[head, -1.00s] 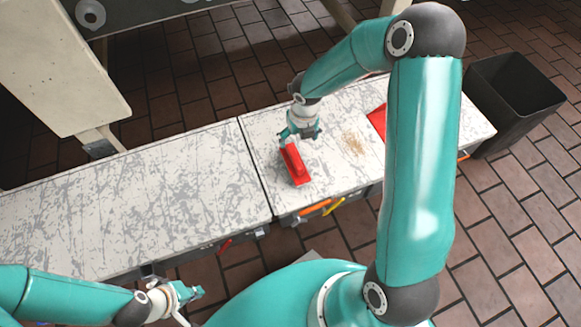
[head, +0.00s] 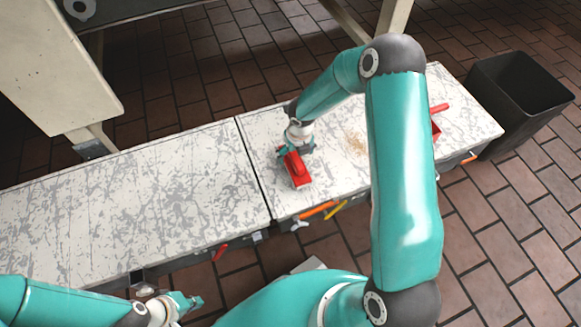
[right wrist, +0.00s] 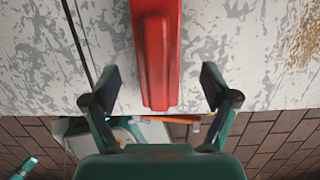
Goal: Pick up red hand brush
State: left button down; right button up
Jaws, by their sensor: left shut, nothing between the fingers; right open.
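The red hand brush (head: 297,170) lies on the worn white worktop, right of the seam between two tables. In the right wrist view the brush (right wrist: 157,55) runs down from the top edge, with its near end between and just beyond my open fingers. My right gripper (head: 292,152) is open at the far end of the brush in the head view; its fingers also show in the right wrist view (right wrist: 160,88), one to each side and apart from the brush. My left gripper (head: 190,303) is shut and empty, low at the left, in front of the table.
A red object (head: 437,119), perhaps a dustpan, is partly hidden behind my right arm. Light brown crumbs (head: 355,143) lie right of the brush. A black bin (head: 520,95) stands at the right. Orange (head: 318,209) and yellow tools hang at the front edge. The left worktop (head: 130,205) is clear.

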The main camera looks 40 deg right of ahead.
jog(key=f+b, duration=0.1)
jog(key=f, duration=0.1)
jog(key=w+f+b, duration=0.1)
jog(key=f, duration=0.1)
jog(key=shift+f, duration=0.15)
jog(key=c, duration=1.4)
jog(key=shift+o, duration=0.2)
notch_tip(320, 180, up, 20)
jog(key=p, duration=0.9)
